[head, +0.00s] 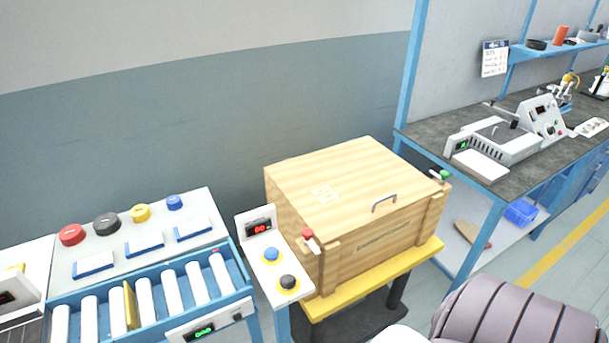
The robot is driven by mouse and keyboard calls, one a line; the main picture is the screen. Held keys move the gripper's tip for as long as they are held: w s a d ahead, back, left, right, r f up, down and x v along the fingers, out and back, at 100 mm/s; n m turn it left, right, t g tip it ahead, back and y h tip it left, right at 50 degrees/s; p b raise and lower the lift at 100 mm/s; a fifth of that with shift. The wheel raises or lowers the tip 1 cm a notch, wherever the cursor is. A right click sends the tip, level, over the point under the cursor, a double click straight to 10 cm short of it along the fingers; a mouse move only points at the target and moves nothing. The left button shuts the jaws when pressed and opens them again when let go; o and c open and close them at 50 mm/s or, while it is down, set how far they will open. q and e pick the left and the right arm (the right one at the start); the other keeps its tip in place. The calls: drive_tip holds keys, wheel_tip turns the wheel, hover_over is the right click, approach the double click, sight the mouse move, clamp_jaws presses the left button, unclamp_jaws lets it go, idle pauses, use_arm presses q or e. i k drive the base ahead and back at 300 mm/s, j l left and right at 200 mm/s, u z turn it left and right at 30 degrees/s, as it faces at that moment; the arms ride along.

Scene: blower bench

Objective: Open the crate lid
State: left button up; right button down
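The wooden crate (330,250) stands on a yellow-topped stand (395,273) in the middle of the head view. Its lid (340,180) lies flat and closed on top, with a grey bar handle (384,203) near the front edge. A red-tipped latch (309,238) sits at the crate's front left corner and a green-tipped latch (441,176) at its right corner. Whether either latch is fastened is hard to tell. Neither of my grippers shows; a grey ribbed arm part of mine is at the lower right.
A control post (270,262) with blue and black buttons stands close to the crate's left side. A blue roller conveyor (170,290) is further left. A blue-framed workbench (500,160) with equipment stands to the right. Floor shows at the lower right.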

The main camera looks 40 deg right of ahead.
sight(337, 192)
drive_tip(key=z, duration=1.65)
